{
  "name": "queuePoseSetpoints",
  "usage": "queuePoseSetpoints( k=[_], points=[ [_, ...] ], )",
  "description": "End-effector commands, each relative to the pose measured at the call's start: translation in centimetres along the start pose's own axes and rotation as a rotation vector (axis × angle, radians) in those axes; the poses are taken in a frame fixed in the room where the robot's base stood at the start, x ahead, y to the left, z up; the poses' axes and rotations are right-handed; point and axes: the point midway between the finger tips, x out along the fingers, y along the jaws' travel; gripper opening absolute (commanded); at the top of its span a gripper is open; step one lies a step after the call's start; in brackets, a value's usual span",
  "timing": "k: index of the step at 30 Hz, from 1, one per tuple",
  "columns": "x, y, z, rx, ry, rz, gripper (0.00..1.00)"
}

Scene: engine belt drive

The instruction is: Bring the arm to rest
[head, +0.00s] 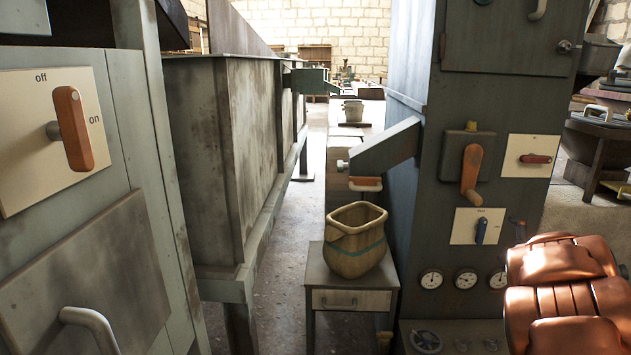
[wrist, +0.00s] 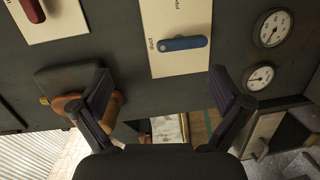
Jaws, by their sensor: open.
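My gripper (wrist: 160,78) is open and empty in the wrist view, its two dark fingers spread wide. It faces a dark machine panel with a blue switch (wrist: 183,43) on a cream plate, which lies beyond the gap between the fingers. An orange-brown lever (wrist: 72,108) shows partly behind the left finger; I cannot tell whether they touch. In the head view, my copper-coloured arm (head: 565,295) is at the lower right, in front of the panel. It hides most of the gripper there.
The grey cabinet (head: 500,95) carries an orange lever (head: 472,170), a red switch (head: 535,158), the blue switch (head: 481,231) and several gauges (head: 466,279). A sack (head: 355,240) stands on a small table (head: 318,272) under a chute. An off/on lever (head: 73,128) is at left. An aisle runs between.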

Motion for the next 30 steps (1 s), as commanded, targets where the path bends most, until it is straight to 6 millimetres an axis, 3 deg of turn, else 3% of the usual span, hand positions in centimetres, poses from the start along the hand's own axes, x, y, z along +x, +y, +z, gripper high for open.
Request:
queuePoseSetpoints(
  k=[1,10,20,30],
  points=[
    [-0.7,3.0,-0.4,0.029,-0.036,-0.022,1.0],
    [-6.1,9.9,-0.9,0.256,-0.277,-0.168,1.0],
    [-14.9,14.5,-4.0,0.542,-0.51,-0.357,1.0],
    [-26.5,17.4,-10.3,0.809,-0.721,-0.613,1.0]
  ],
)
